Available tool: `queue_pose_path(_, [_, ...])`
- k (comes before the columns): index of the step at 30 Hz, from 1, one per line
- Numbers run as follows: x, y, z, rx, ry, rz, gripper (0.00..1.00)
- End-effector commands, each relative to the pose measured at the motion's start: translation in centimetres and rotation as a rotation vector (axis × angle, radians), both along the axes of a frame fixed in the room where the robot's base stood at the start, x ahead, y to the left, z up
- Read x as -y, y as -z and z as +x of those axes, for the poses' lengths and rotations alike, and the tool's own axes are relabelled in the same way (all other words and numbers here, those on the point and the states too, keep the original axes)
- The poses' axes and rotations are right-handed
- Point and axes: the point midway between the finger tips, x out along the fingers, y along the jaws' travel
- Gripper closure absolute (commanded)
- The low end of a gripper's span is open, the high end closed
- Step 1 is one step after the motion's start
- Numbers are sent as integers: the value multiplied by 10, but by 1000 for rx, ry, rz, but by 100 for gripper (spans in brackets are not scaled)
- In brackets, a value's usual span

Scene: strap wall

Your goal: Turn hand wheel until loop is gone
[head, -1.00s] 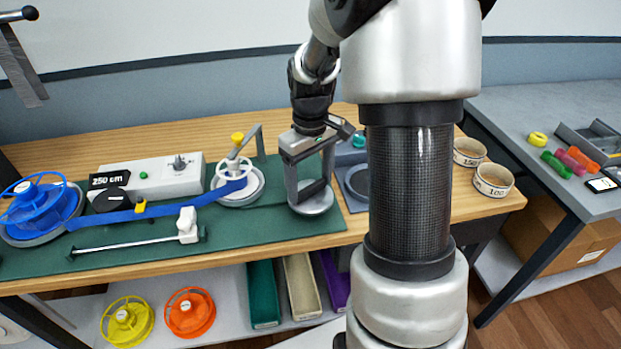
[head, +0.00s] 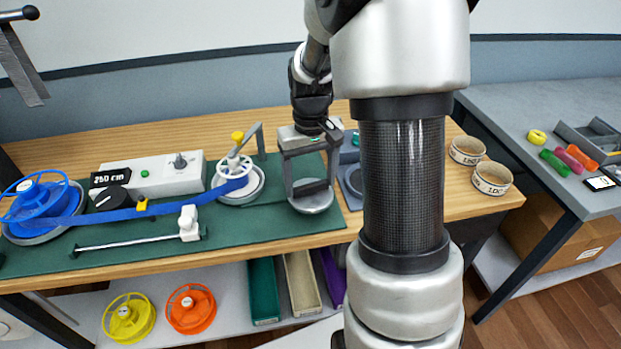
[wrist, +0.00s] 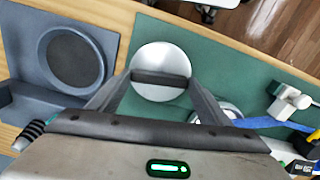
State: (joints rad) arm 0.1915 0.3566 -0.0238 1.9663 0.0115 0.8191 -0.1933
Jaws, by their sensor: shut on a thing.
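A light grey disc (head: 311,204) with a dark cross-bar (head: 308,187), apparently the hand wheel, sits at the right end of the green mat. My gripper (wrist: 160,82) reaches down over it, and its two fingers are shut on the bar's ends. The disc also shows in the wrist view (wrist: 160,58). A blue strap (head: 180,199) runs from the blue reel (head: 42,208) at the left, past a yellow clip (head: 142,204), to a white spoked wheel (head: 234,167) with a yellow knob. I cannot make out a clear loop in the strap.
A white box (head: 165,178) with a black display and a knob stands behind the strap. A metal rod (head: 130,244) with a white slider lies in front. A blue-grey tray (wrist: 60,85) is beside the disc. Tape rings (head: 492,178) stand at the bench's right end.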

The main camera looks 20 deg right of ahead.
Motion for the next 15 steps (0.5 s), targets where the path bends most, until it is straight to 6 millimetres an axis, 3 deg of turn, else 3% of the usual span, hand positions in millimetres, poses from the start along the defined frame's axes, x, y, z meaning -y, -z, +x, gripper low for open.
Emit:
queue_pose_path(3, [0,0,0,1,0,0,50])
queue_pose_path(4, [0,0,0,1,-1,0,23])
queue_pose_path(6, [0,0,0,1,-1,0,11])
queue_pose_path(15, [0,-1,0,1,-2,0,9])
